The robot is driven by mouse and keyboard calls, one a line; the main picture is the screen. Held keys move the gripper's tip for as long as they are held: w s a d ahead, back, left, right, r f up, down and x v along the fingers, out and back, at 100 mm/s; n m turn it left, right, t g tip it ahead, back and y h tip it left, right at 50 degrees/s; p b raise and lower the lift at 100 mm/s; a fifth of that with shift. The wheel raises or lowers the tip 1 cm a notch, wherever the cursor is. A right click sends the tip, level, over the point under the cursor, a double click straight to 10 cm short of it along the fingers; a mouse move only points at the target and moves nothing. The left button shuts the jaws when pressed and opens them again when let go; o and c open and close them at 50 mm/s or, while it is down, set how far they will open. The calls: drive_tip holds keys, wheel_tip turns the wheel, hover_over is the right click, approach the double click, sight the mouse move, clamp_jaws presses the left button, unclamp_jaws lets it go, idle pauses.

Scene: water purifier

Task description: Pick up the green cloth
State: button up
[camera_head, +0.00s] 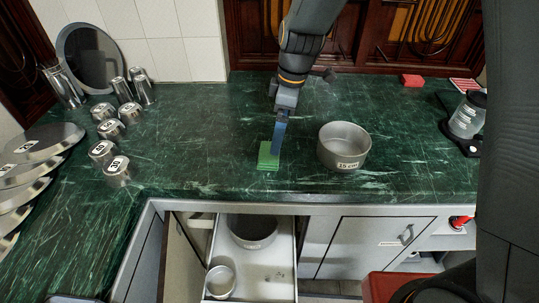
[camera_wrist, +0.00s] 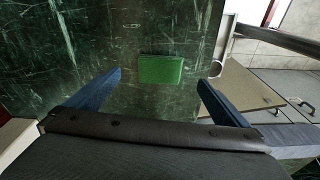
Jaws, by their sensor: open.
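The green cloth (camera_head: 268,157) lies folded as a small flat rectangle on the dark green marbled counter, near its front edge. In the wrist view the cloth (camera_wrist: 161,69) lies ahead of my gripper, between the lines of the two fingers. My gripper (camera_head: 279,137) points down just above and beside the cloth in the head view. Its two blue fingers stand wide apart in the wrist view (camera_wrist: 160,82), with nothing between them. I cannot tell the exact height of the fingertips above the counter.
A grey pot (camera_head: 343,148) labelled 15 cm stands just right of the cloth. Steel cups (camera_head: 110,130) and stacked plates (camera_head: 40,141) stand at left. An open drawer (camera_head: 283,262) with pots juts out below the counter. A blender-like jar (camera_head: 467,115) stands at right.

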sight(270, 145)
drive_tip(key=shift+w+a+f+n, duration=0.2)
drive_tip(key=shift+a+n, duration=0.2)
drive_tip(key=shift+a, duration=0.15)
drive_tip(key=shift+a+f, duration=0.15)
drive_tip(key=shift+f, duration=0.15)
drive_tip(key=f+p, duration=0.1)
drive_tip(key=f, duration=0.1)
drive_tip(key=f+p, duration=0.1)
drive_tip(key=a+f, duration=0.1)
drive_tip(key=f, duration=0.1)
drive_tip(key=shift+s+a+f+p, duration=0.1)
drive_tip(key=shift+s+f+p, duration=0.2)
drive_tip(key=shift+f+p, duration=0.1)
drive_tip(key=shift+a+f, duration=0.1)
drive_tip(key=shift+f, duration=0.5)
drive_tip(key=c, duration=1.2)
drive_tip(key=shift+r, duration=0.1)
wheel_tip(270, 145, up, 10)
drive_tip(key=shift+f+b, duration=0.1)
drive_tip(key=shift+b, duration=1.15)
